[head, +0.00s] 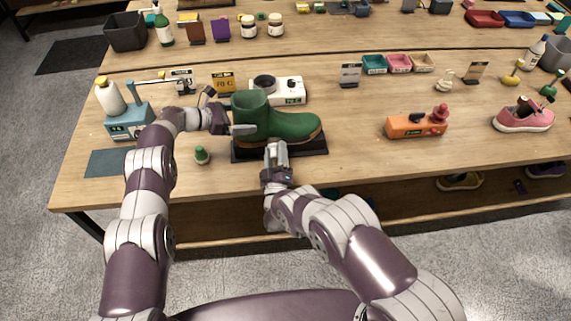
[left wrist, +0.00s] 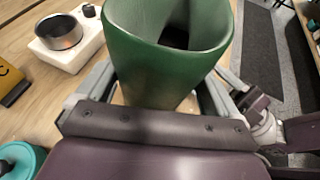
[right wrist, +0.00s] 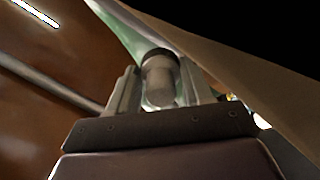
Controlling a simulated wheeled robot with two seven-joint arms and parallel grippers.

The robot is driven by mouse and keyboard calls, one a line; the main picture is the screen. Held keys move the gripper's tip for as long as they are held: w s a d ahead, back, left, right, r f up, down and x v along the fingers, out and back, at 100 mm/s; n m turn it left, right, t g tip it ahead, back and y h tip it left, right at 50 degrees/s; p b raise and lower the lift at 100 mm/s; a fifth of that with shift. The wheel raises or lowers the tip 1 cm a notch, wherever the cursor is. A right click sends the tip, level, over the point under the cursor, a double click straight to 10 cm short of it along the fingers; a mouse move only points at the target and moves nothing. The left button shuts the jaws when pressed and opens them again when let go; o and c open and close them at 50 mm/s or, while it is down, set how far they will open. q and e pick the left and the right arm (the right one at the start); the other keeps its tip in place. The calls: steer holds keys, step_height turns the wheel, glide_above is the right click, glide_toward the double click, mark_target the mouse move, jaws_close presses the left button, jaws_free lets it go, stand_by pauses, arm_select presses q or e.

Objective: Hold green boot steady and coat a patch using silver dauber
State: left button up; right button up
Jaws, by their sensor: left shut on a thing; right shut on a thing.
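The green boot (head: 277,124) stands upright on a black mat (head: 315,146), toe to the right. My left gripper (head: 232,128) is shut on the boot's shaft from the left. In the left wrist view the green shaft (left wrist: 165,65) rises between the fingers, its opening facing up. My right gripper (head: 276,152) is at the boot's near side, by the table's front edge. In the right wrist view it is shut on the silver dauber (right wrist: 160,78), a grey rounded cylinder. Green shows beyond the dauber. Its far tip is hidden, so I cannot tell if it touches the boot.
A white device with a round metal cup (head: 264,83) stands behind the boot. A blue-grey scale (head: 130,121) is at the left. An orange box (head: 416,125) and a pink sneaker (head: 523,117) are at the right.

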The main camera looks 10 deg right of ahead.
steer(key=a, duration=0.3)
steer(key=shift+s+a, duration=0.2)
steer(key=shift+a, duration=0.05)
steer(key=shift+w, duration=0.1)
steer(key=shift+w, duration=0.1)
steer(key=shift+d, duration=0.1)
steer(key=shift+d, duration=1.95)
steer(key=shift+a, duration=0.1)
steer(key=shift+s+a, duration=0.2)
steer(key=shift+a, duration=1.75)
